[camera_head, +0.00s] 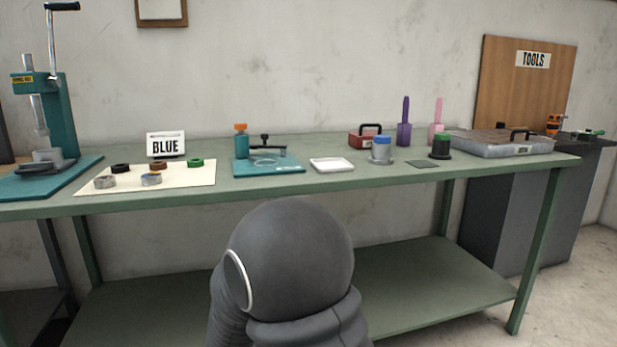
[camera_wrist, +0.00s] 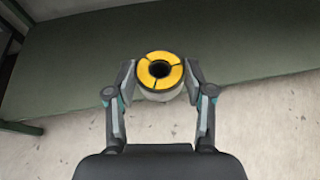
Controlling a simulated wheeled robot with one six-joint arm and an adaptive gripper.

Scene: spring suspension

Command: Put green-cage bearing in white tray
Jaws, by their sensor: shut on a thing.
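In the wrist view, my gripper (camera_wrist: 160,82) is shut on a yellow-topped ring (camera_wrist: 175,74) with a dark central hole and a pale grey side. A finger presses on each side of it. No green shows on this ring. In the head view, a green ring (camera_head: 195,162) lies at the back right of a cream mat (camera_head: 195,178) on the bench. The white tray (camera_head: 331,165) is near the bench middle and looks empty. My gripper and the held ring do not show in the head view.
Several other rings, including a brown one (camera_head: 158,165), lie on the mat before the BLUE sign (camera_head: 165,144). A teal fixture (camera_head: 268,168) stands just left of the tray. A blue-topped cylinder (camera_head: 380,149) stands to its right. A press (camera_head: 50,120) is far left.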

